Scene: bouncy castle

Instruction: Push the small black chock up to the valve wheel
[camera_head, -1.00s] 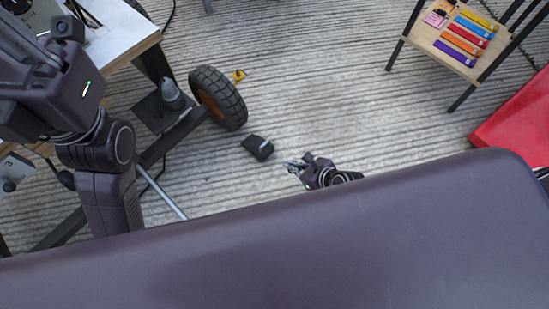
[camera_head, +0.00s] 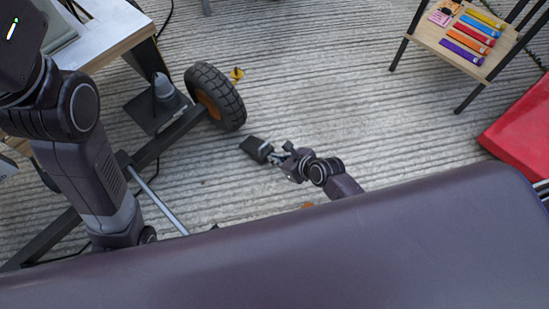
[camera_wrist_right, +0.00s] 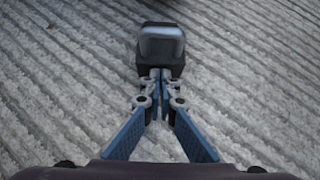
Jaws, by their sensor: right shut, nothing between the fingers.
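The small black chock (camera_head: 254,147) lies on the grooved concrete floor, a short way from the wheel (camera_head: 215,97), a black tyre with an orange hub. A gap of bare floor separates chock and wheel. My right gripper (camera_head: 277,158) is low over the floor at the chock's right side, fingers pointing at it. In the right wrist view the chock (camera_wrist_right: 161,46) is straight ahead of the shut fingertips (camera_wrist_right: 160,76), which look to be at or against its near face. Nothing is between the fingers. My left arm comes in at the left, but its gripper is out of view.
A small yellow item (camera_head: 237,74) lies beside the wheel. A grey bottle-like thing (camera_head: 163,87) stands on a dark plate behind the wheel's frame. A wooden stand with coloured bars (camera_head: 471,38) and a red block (camera_head: 522,128) are at the right. The middle floor is clear.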

